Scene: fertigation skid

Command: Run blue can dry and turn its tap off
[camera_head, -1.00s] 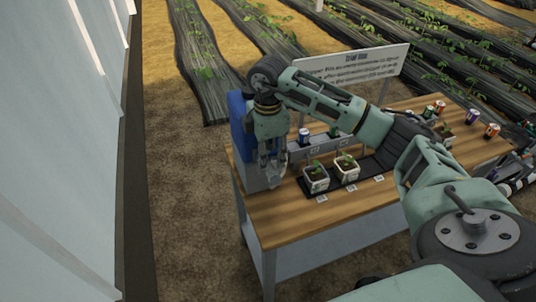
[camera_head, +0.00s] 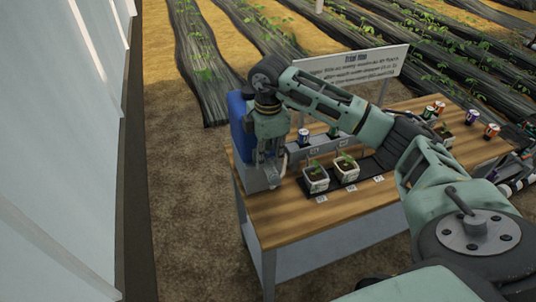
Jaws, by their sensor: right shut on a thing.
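A blue container (camera_head: 237,125), which looks like the blue can, stands at the left end of the wooden table, partly hidden behind my right arm and gripper. My right gripper (camera_head: 272,173) points down in front of it, beside a grey stand. It is shut on a small pale thing at its fingertips. I cannot make out what this is, and the fingers hide much of it. The can's tap and any flow from it cannot be made out. My left gripper is out of view.
Two potted seedlings (camera_head: 316,180) (camera_head: 346,169) stand on a dark tray right of the gripper. Several small cans stand at the table's right end. A sign (camera_head: 365,65) rises behind. The front tabletop (camera_head: 300,230) is clear.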

